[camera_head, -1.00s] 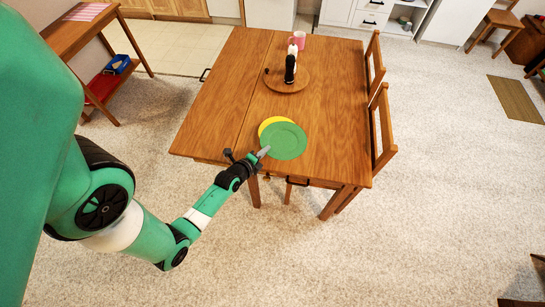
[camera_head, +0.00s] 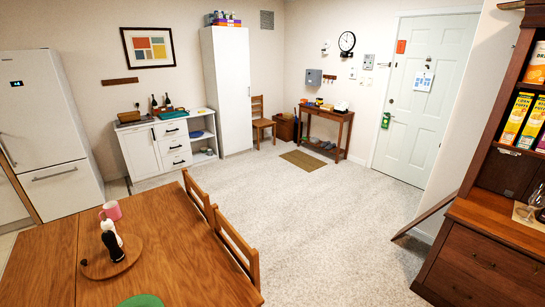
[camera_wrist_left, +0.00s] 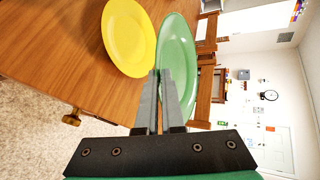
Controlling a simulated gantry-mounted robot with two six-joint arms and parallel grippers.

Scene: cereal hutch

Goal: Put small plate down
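A green plate (camera_wrist_left: 178,48) is between the fingertips of my left gripper (camera_wrist_left: 160,76), which is shut on its rim in the left wrist view. A sliver of the green plate (camera_head: 141,301) shows at the bottom edge of the head view. A yellow plate (camera_wrist_left: 129,36) lies on the wooden table (camera_wrist_left: 75,50), beside the green one in the wrist view. Whether the green plate's underside touches anything is hidden. My left gripper is out of the head view, and my right gripper is in neither current view.
A wooden hutch (camera_head: 480,250) with cereal boxes stands at right. Open carpet lies between.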

